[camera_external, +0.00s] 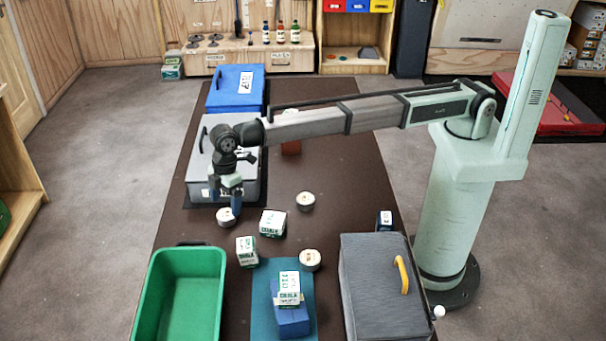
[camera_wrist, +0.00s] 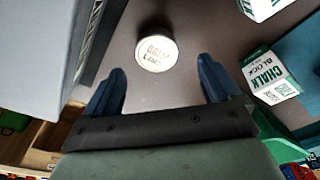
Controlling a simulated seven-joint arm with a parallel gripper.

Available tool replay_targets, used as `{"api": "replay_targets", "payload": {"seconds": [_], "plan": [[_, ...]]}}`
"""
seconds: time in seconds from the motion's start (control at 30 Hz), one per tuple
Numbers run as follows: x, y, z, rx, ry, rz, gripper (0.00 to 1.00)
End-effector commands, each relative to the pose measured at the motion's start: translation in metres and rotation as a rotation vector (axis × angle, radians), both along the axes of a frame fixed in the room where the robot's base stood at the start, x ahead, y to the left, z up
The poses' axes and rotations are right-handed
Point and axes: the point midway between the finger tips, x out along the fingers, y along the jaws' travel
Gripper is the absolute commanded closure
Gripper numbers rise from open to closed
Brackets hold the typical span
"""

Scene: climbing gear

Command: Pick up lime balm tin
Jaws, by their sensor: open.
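A small round balm tin (camera_wrist: 156,49) with a white lid shows in the wrist view. Its label seems to read "BALM LIME", though the second word is hard to make out. In the external view this tin (camera_external: 225,219) sits on the dark table, directly under my gripper (camera_external: 235,203). My gripper is open and empty. In the wrist view its two blue fingertips (camera_wrist: 161,74) are apart, and the tin lies just beyond them, between their lines. The fingers partly cover the tin in the external view. I cannot tell the exact height gap.
Two similar tins (camera_external: 305,201) (camera_external: 310,260) stand to the right. White-and-green chalk blocks (camera_external: 271,223) (camera_external: 247,251) lie nearby, another on a blue block (camera_external: 291,320). A grey case (camera_external: 255,180) is close behind. A green bin (camera_external: 155,300) and dark grey box (camera_external: 375,290) are in front.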

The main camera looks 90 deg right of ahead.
Motion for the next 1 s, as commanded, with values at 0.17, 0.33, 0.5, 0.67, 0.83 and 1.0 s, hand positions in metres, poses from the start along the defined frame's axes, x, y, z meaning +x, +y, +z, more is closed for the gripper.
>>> {"api": "replay_targets", "payload": {"seconds": [0.17, 0.33, 0.5, 0.67, 0.83, 1.0], "plan": [[0.000, -0.002, -0.018, -0.001, 0.002, 0.000, 0.10], [0.002, -0.002, -0.040, -0.001, 0.002, 0.000, 0.10], [0.003, -0.001, -0.050, 0.000, 0.000, 0.000, 0.10], [0.003, -0.001, -0.050, 0.000, 0.000, 0.000, 0.10], [0.003, -0.001, -0.049, 0.000, 0.000, 0.000, 0.26], [0.003, -0.001, -0.049, 0.000, 0.000, 0.000, 0.42]]}}
